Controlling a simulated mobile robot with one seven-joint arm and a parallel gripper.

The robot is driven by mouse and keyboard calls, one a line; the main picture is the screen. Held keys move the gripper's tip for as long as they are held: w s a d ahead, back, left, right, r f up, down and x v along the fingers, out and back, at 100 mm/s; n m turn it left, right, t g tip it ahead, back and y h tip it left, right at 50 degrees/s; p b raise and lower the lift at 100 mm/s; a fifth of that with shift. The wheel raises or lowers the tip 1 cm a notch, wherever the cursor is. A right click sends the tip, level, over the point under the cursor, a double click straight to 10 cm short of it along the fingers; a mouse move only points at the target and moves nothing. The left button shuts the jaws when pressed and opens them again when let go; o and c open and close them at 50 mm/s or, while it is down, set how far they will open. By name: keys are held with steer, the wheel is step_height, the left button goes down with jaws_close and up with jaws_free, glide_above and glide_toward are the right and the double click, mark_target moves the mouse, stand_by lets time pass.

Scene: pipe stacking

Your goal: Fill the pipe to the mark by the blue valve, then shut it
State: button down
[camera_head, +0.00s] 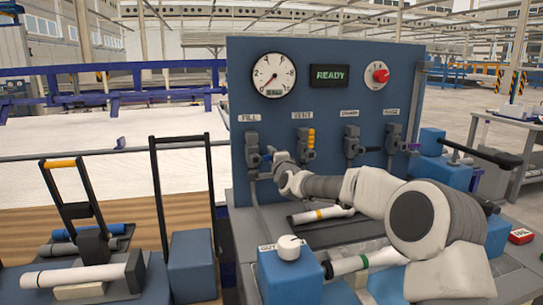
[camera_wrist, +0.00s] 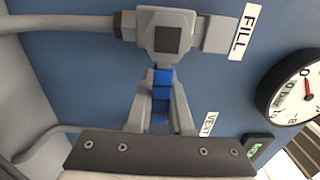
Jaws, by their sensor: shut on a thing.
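The valve under the FILL label (camera_head: 251,142) is a grey body on the blue panel; it also shows in the wrist view (camera_wrist: 166,36). Its blue handle (camera_wrist: 163,76) shows there between the fingers of my gripper (camera_wrist: 161,98), which is shut on it. In the head view my gripper (camera_head: 266,161) reaches the panel just below the FILL valve, and the handle is hidden. The display (camera_head: 329,75) reads READY.
A valve with a yellow handle (camera_head: 310,139) is under VENT, and two more valves are further right. A red knob (camera_head: 380,75) is at the panel's upper right. A yellow-banded white pipe (camera_head: 318,215) lies below the panel. A blue OUT block (camera_head: 291,275) stands in front.

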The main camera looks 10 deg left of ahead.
steer(key=c, duration=0.8)
jaws_free()
steer(key=p+v, duration=0.2)
steer(key=v, duration=1.5)
steer(key=shift+s, duration=0.25)
